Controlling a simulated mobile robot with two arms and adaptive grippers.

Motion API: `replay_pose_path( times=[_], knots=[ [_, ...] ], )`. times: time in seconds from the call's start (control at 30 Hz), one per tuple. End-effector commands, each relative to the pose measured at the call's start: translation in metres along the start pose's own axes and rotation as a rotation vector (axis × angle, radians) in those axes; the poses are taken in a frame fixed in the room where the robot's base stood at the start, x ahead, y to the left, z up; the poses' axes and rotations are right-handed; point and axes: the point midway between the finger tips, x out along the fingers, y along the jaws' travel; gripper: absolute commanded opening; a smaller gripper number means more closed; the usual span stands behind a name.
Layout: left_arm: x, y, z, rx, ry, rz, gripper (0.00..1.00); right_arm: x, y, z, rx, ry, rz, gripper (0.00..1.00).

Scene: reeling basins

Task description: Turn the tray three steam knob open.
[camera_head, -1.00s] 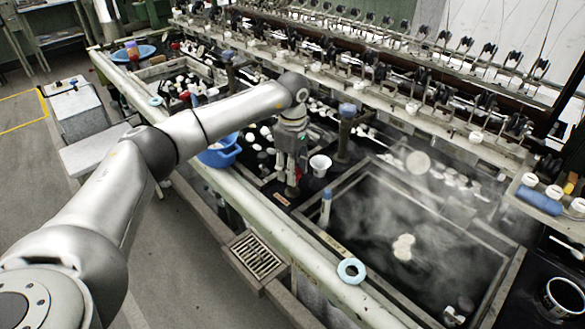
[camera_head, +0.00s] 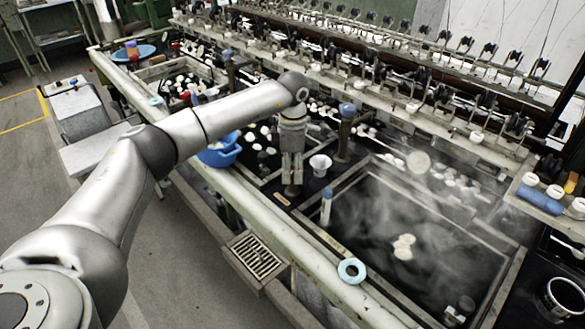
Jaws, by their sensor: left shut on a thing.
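My left gripper (camera_head: 292,172) points straight down at the divider between two basins. It is shut on the steam knob, which its fingers hide almost fully. A dark round base (camera_head: 293,191) shows under the fingertips. I cannot read how far the knob is turned. My right gripper is not in view.
A white cup (camera_head: 320,165) stands close to the right of the gripper. A blue-topped post (camera_head: 347,125) rises behind it, and a pale blue-capped bottle (camera_head: 326,206) stands in front.

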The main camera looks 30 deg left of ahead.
Motion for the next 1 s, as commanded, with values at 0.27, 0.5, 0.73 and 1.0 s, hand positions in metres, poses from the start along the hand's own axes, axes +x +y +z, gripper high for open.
replay_pose_path(
  times=[0.27, 0.5, 0.73, 1.0],
  knots=[
    [-0.0011, 0.0003, 0.0003, -0.261, -0.001, 0.001, 0.16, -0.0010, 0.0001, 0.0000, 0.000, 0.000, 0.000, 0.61],
    [-0.0014, 0.0005, 0.0003, -0.489, -0.002, 0.001, 0.16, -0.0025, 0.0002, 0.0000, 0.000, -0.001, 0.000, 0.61],
    [-0.0017, 0.0007, 0.0003, -0.700, -0.002, 0.002, 0.16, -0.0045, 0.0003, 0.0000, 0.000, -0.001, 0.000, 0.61],
    [-0.0020, 0.0010, 0.0003, -0.896, -0.003, 0.003, 0.16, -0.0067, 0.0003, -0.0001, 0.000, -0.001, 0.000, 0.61]
  ],
)
